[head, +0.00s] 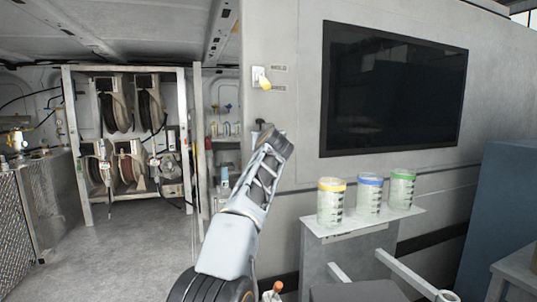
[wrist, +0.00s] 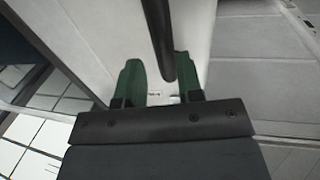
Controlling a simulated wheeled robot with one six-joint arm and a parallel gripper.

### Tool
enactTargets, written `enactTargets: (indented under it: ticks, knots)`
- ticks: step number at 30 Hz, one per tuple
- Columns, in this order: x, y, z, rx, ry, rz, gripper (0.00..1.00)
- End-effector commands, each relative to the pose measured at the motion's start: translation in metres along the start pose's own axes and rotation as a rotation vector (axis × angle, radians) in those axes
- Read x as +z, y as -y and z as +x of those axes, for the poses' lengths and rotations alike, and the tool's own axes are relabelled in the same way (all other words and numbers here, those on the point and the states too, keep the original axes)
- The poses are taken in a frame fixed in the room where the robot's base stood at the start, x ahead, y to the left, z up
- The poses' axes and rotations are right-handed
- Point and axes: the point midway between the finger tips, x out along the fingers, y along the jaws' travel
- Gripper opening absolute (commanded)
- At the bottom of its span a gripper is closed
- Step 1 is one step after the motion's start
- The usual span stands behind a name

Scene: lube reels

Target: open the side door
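A dark bar that looks like a door handle (wrist: 155,25) comes down from the top of the wrist view in front of a pale panel (wrist: 110,35), which may be the side door. My gripper (wrist: 159,68) has two green fingers, spread apart with the lower end of the bar between them. The bar is close to the right finger, with a gap to the left finger; I cannot tell whether it touches.
A shelf (head: 408,222) with yellow-, blue- and green-lidded jars stands right of my arm, below a black screen (head: 393,88).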

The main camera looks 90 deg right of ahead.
Motion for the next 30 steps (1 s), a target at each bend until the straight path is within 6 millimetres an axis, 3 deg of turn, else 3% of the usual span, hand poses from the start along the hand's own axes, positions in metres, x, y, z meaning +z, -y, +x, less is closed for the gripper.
enactTargets:
  ticks: [6,12,18,30]
  knots:
    - [0.004,0.000,-0.044,0.001,-0.001,-0.001,0.34]
    - [0.002,-0.001,-0.068,0.001,0.001,-0.001,0.34]
    - [0.001,-0.001,-0.078,0.000,0.002,0.000,0.34]
    - [0.000,0.000,-0.079,0.000,0.001,0.000,0.34]
